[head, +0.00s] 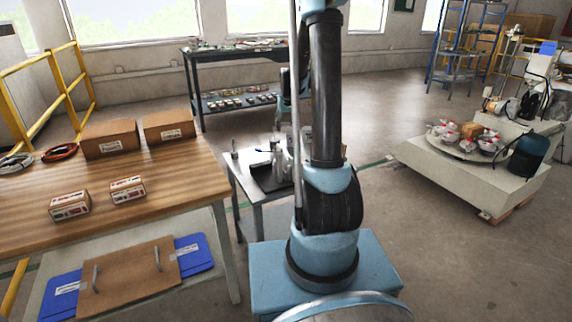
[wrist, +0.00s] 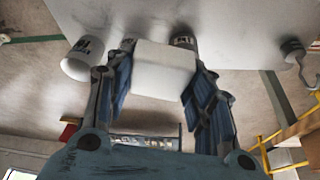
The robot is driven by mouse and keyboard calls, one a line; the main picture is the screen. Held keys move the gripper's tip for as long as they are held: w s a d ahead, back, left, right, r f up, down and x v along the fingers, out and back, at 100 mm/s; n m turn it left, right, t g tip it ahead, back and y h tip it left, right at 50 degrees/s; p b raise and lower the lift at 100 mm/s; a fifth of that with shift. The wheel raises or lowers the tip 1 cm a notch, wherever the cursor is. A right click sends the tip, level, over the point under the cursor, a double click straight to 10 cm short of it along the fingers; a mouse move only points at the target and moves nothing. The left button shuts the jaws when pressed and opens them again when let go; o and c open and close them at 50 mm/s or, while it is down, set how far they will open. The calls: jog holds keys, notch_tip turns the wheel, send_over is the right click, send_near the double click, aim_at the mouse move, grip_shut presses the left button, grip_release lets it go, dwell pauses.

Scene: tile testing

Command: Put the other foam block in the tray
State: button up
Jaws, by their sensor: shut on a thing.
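A white foam block (wrist: 165,68) is between the two blue-padded fingers of my gripper (wrist: 160,76) in the wrist view. The fingers are shut on its two sides. The pale grey tabletop (wrist: 235,25) lies just beyond it; I cannot tell whether the block touches it. In the head view, my arm hides most of the gripper and the held block. A dark tray (head: 264,182) lies on the small grey table (head: 248,188), partly hidden behind my arm. I cannot make out the first foam block.
In the wrist view, a white labelled cylinder (wrist: 82,58), another round labelled item (wrist: 182,42) and a metal hook (wrist: 293,50) are near the block. A wooden workbench (head: 175,180) with boxes stands left of the small table.

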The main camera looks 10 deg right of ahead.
aim_at(288, 128)
jog(key=s+f+n, duration=0.1)
jog(key=f+n+y, duration=0.1)
jog(key=n, duration=0.1)
jog(key=shift+s+d, duration=0.2)
jog(key=shift+s, duration=0.15)
jog(key=shift+f, duration=5)
jog(key=o, duration=0.7)
